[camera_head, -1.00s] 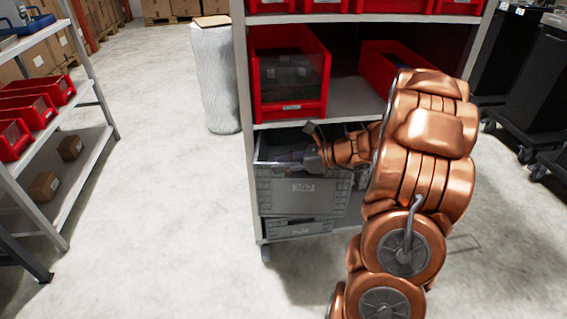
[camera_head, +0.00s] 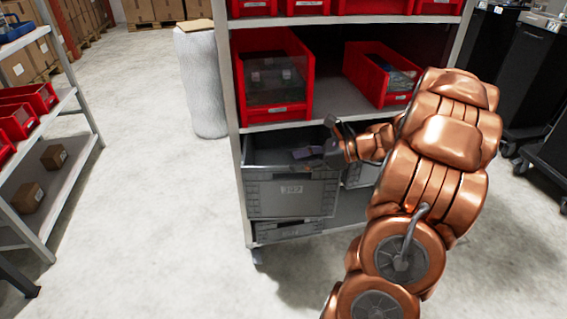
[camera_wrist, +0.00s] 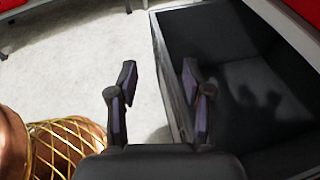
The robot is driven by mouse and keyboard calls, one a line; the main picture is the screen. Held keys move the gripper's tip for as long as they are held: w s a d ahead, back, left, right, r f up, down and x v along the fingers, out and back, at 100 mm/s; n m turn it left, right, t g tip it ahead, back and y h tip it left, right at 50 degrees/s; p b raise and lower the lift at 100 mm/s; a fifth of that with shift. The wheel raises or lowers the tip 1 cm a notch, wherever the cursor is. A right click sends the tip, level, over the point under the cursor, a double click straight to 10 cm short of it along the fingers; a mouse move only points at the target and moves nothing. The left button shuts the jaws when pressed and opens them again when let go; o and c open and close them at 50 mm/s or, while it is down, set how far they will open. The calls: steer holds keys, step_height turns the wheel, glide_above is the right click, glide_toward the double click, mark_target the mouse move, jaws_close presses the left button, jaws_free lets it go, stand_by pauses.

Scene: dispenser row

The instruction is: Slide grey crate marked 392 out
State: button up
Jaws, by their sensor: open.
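The grey crate marked 392 (camera_head: 291,196) sits on the lower level of the shelf rack, its marked front facing out and its top open. In the wrist view my gripper (camera_wrist: 157,82) is open and empty. One finger is over the floor side and the other over the inside of the crate (camera_wrist: 172,80), with the crate wall running between them. I cannot tell whether either finger touches it.
Another grey crate (camera_head: 288,230) lies below, and one more (camera_head: 361,173) stands to the right, partly hidden by my arm. Red bins (camera_head: 272,80) fill the shelf above. A white wrapped column (camera_head: 203,85) stands behind left. The floor (camera_head: 160,220) to the left is clear.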

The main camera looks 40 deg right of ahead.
steer(key=shift+v, duration=1.55)
